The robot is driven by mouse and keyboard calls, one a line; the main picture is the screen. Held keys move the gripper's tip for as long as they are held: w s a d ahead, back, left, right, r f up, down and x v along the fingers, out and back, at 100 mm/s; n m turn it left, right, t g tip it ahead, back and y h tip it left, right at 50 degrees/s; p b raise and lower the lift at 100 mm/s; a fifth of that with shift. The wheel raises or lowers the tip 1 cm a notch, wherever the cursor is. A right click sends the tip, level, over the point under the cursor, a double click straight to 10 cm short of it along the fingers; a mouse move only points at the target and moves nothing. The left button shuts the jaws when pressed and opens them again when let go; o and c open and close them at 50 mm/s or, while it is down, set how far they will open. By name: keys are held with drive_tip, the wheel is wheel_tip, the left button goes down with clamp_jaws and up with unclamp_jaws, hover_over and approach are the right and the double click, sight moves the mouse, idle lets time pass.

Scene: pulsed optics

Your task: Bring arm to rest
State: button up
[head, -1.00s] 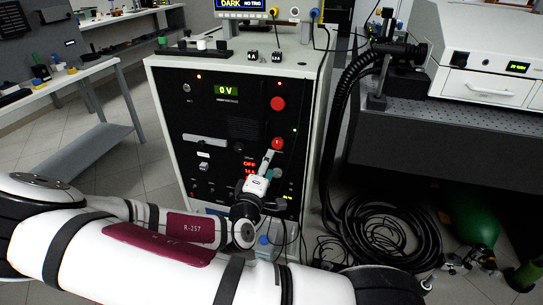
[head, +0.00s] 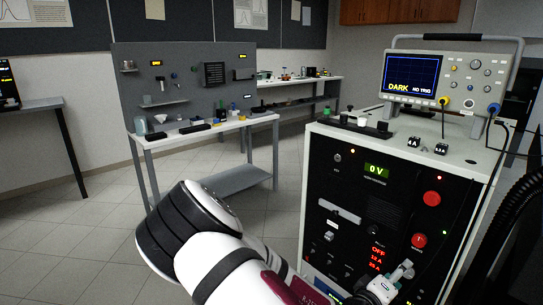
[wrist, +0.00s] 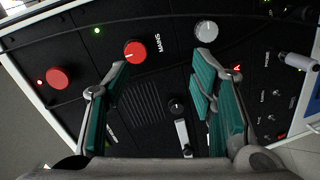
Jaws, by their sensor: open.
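My arm (head: 215,255) reaches from the lower middle of the head view towards the black front panel of the power cabinet (head: 345,215). My gripper (head: 405,270) is near the lower right of that panel. In the wrist view my gripper (wrist: 165,110) is open, its teal-padded fingers apart with nothing held between them. Beyond the fingers the wrist view shows the panel with a red mains knob (wrist: 135,51), a red button (wrist: 57,78), a grey knob (wrist: 207,31) and a small black knob (wrist: 177,106). Whether a finger touches the panel cannot be told.
An oscilloscope (head: 412,78) reading DARK, NO TRIG stands on the cabinet. The panel display (head: 376,170) reads 0 V. A workbench with a pegboard (head: 185,85) stands at the left back. Black hoses (head: 515,215) hang right of the cabinet. Tiled floor (head: 75,235) is open at left.

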drive_tip(key=s+a+f+m+g+y, duration=0.3)
drive_tip(key=a+f+m+g+y, duration=0.2)
drive_tip(key=a+y, duration=0.3)
drive_tip(key=s+a+r+g+y, duration=0.1)
drive_tip(key=s+a+r+y, duration=0.2)
drive_tip(key=a+r, duration=0.25)
drive_tip(key=s+a+r+y, duration=0.2)
drive_tip(key=a+r+y, duration=0.2)
drive_tip(key=a+r, duration=0.15)
drive_tip(key=s+d+r+g+h, duration=0.1)
drive_tip(key=s+d+r, duration=0.1)
drive_tip(key=s+r, duration=0.7)
drive_tip(key=s+d+r+g+h, duration=0.1)
drive_tip(key=s+d+r, duration=0.35)
drive_tip(key=s, duration=0.85)
wheel_tip(320, 180, up, 22)
drive_tip(key=a+t+p, duration=0.2)
drive_tip(key=t+p, duration=0.1)
drive_tip(key=p, duration=1.5)
drive_tip(key=shift+s+a+f+n+p, duration=0.2)
drive_tip(key=shift+f+n+p, duration=0.1)
drive_tip(key=shift+n, duration=0.1)
drive_tip(key=shift+d, duration=0.1)
